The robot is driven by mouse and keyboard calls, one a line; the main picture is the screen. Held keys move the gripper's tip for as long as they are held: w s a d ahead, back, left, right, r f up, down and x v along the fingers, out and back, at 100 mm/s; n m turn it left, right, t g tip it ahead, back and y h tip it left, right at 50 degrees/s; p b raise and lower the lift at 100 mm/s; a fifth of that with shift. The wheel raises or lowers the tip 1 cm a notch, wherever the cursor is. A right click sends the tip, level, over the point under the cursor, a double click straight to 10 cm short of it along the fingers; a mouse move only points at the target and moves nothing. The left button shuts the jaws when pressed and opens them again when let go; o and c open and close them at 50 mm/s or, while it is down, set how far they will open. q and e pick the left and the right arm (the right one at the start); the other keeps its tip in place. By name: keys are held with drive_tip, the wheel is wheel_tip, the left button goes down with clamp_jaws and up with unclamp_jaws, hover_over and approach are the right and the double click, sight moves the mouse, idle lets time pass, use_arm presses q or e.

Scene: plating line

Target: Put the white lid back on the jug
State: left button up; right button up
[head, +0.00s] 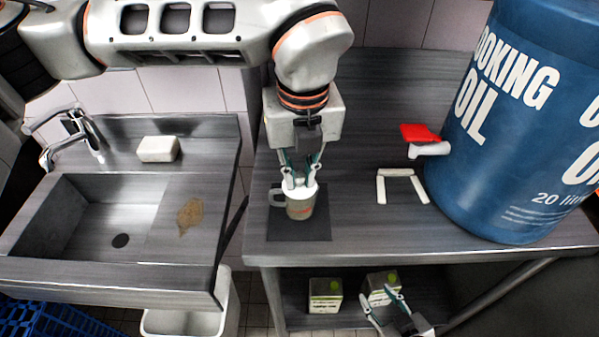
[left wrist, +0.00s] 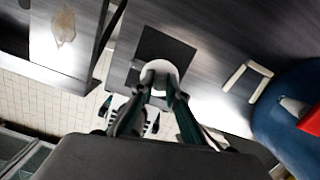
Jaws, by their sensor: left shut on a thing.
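The jug (head: 299,209) is small and grey-green with an orange mark and a handle on its left. It stands upright on a dark mat (head: 290,231). The white lid (head: 301,187) is at the jug's mouth, and it shows as a white disc in the left wrist view (left wrist: 160,69). My left gripper (head: 299,182) points down from above with its fingertips shut on the lid. The fingers hide part of the lid, and I cannot tell whether it is seated or just above the rim. My right gripper (head: 378,298) is low in front of the counter, fingers apart and empty.
A large blue cooking oil drum (head: 510,130) with a red-handled tap (head: 420,134) stands at right. A white U-shaped piece (head: 400,172) lies between it and the jug. At left are a sink (head: 95,220) and a white block (head: 158,149). Cartons (head: 325,296) stand on the lower shelf.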

idle(0.4)
use_arm(q)
drive_tip(key=o, duration=0.8)
wheel_tip(320, 180, up, 12)
drive_tip(key=s, duration=0.1)
drive_tip(key=shift+s+d, duration=0.15)
drive_tip(key=shift+s, duration=0.1)
